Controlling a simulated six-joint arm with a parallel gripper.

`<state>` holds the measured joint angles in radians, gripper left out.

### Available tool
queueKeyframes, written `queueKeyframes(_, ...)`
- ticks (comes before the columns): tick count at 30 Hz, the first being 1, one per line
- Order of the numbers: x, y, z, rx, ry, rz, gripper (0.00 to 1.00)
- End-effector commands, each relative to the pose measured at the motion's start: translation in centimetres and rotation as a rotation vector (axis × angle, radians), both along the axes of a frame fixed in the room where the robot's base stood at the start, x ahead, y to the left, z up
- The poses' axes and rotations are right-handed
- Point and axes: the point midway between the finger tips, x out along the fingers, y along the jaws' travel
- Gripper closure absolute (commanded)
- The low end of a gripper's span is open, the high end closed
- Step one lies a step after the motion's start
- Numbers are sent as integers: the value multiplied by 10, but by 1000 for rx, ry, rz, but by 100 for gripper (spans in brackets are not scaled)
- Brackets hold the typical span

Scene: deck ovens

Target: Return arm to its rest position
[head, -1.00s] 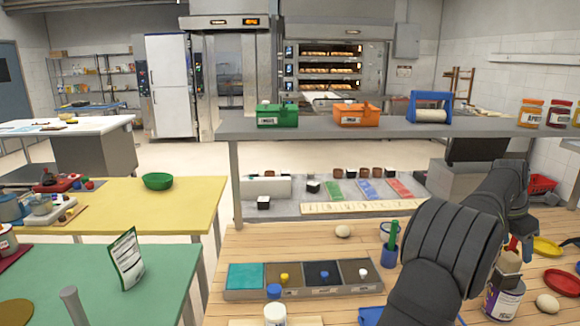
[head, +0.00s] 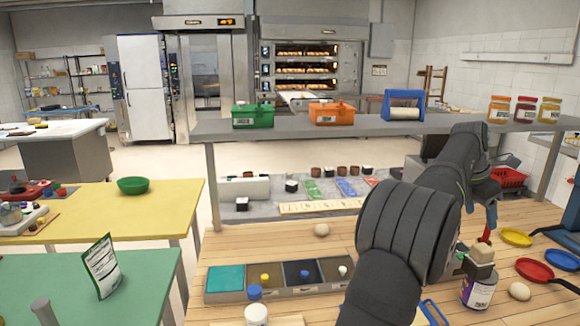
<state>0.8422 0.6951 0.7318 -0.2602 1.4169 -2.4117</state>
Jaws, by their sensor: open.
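My dark grey arm (head: 405,225) rises from the bottom of the head view, bends over the wooden worktop and reaches toward its right side. My gripper (head: 490,218) is at the arm's far end, pointing down, small and partly hidden by the wrist. It is open and I see nothing held in it. It hangs above and just behind a labelled can (head: 478,292) with a brush (head: 481,252) and a red-tipped item near its top. I cannot tell whether the fingertips touch the red-tipped item.
A shelf (head: 350,126) with a green box (head: 253,115), an orange box (head: 331,113) and jars (head: 524,110) spans behind the arm.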

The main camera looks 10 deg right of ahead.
Motion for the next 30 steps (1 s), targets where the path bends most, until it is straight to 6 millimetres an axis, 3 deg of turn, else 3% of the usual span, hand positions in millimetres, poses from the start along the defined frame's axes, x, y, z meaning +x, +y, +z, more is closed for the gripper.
queueKeyframes(1,-1,-5,-15,5,5,-1,38)
queueKeyframes(18,-1,-48,-121,4,4,-1,38)
queueKeyframes(24,0,-47,-71,-2,-1,0,38)
queueKeyframes(30,-36,-51,-51,1,1,-4,38)
